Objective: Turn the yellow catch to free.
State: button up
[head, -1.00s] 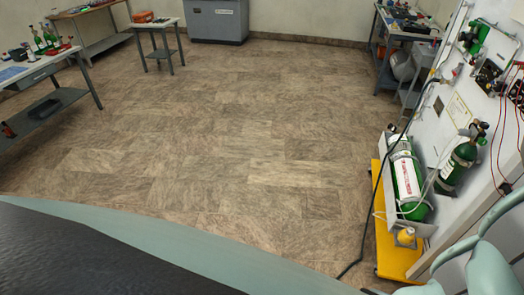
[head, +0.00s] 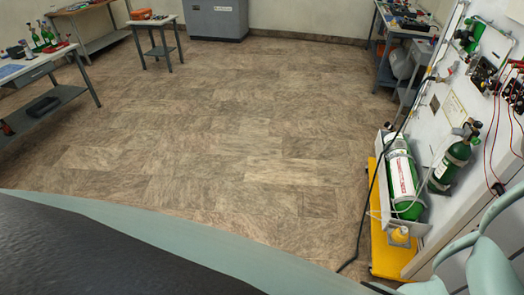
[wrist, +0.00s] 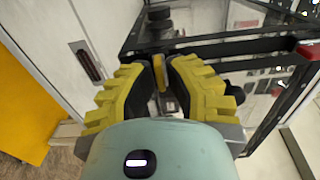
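In the wrist view, a small upright yellow piece that looks like the yellow catch (wrist: 159,73) stands between the fingertips of my gripper (wrist: 160,66). The catch's lower part and mounting are hidden by the fingers and the gripper body. Its turn position cannot be read. In the head view neither my gripper nor the catch can be made out; only part of my pale green arm shows at the lower right.
In the wrist view, a black frame (wrist: 225,50) with a red end piece (wrist: 309,51) lies close beyond the fingers. A white panel with a dark slot (wrist: 86,62) is at left. In the head view, a green cylinder (head: 404,180) rests over a yellow base (head: 385,255). The floor (head: 220,140) is clear.

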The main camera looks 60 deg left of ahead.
grip_shut()
jog(key=n+b, duration=0.5)
jog(key=n, duration=0.4)
jog(key=n+b, duration=0.5)
jog(key=n, duration=0.4)
jog(key=shift+w+a+b, duration=0.15)
jog(key=shift+a+b, duration=0.05)
jog(key=shift+b, duration=0.2)
jog(key=shift+r, duration=0.15)
dwell(0.3)
jog(key=o, duration=0.5)
grip_release()
